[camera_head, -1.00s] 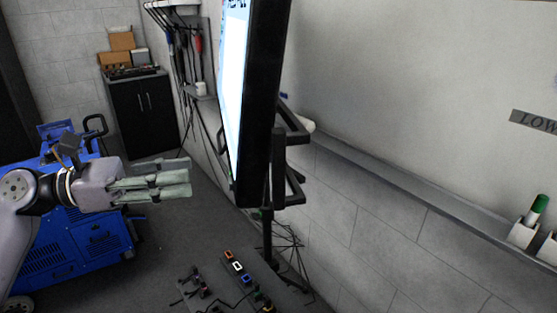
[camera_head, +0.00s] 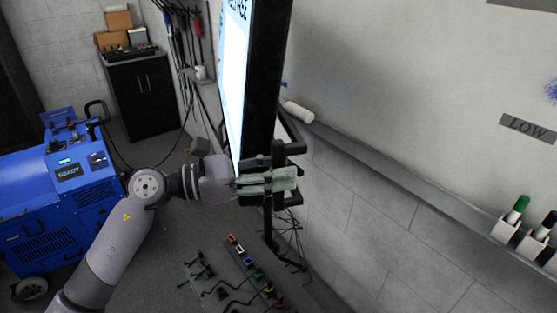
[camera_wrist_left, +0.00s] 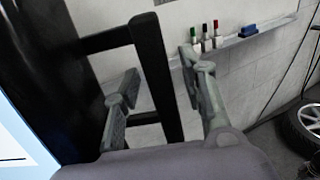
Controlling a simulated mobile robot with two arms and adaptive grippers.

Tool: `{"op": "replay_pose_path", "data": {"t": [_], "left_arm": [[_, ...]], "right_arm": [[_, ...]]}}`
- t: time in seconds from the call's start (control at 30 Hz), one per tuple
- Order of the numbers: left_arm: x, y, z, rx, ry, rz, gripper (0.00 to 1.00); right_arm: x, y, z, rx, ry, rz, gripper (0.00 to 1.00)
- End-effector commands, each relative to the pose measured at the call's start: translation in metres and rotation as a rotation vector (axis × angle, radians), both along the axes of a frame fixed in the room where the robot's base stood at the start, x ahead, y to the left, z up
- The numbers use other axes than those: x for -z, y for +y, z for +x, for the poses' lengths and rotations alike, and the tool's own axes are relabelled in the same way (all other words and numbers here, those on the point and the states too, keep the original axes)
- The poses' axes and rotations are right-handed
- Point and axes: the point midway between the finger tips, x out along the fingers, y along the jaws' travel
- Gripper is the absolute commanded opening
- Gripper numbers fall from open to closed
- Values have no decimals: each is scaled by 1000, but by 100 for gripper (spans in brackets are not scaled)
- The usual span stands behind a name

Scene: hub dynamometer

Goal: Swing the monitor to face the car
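The monitor (camera_head: 265,85) stands nearly edge-on in the head view, its lit screen (camera_head: 232,80) facing left and its black back facing the wall. A black handle frame (camera_head: 290,128) sticks out behind it. My left gripper (camera_head: 268,181) is at the lower part of this frame. In the left wrist view the handle bar (camera_wrist_left: 155,75) runs between the two spread fingers of my left gripper (camera_wrist_left: 160,68), with gaps showing on both sides. My right gripper is out of view. No whole car shows; a wheel (camera_wrist_left: 303,125) stands at the right of the wrist view.
A blue machine (camera_head: 75,190) stands at the left, with a black cabinet (camera_head: 142,95) behind it. A wall ledge (camera_head: 400,180) carries marker holders (camera_head: 515,232). Cables and plugs (camera_head: 245,265) lie below the monitor. Grey floor shows between the machine and the stand.

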Motion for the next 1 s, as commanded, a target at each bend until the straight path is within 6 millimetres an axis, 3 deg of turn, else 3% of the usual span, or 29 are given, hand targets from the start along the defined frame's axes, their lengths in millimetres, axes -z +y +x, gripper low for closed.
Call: {"op": "replay_pose_path", "data": {"t": [0.33, 0.9, 1.0], "left_arm": [[0, -4, 1, 0, -1, -1, 38], [0, -3, 1, -1, 0, -1, 0], [0, -3, 1, -1, 0, -1, 0]], "right_arm": [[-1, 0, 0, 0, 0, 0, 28], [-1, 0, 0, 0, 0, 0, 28], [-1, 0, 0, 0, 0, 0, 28]]}}
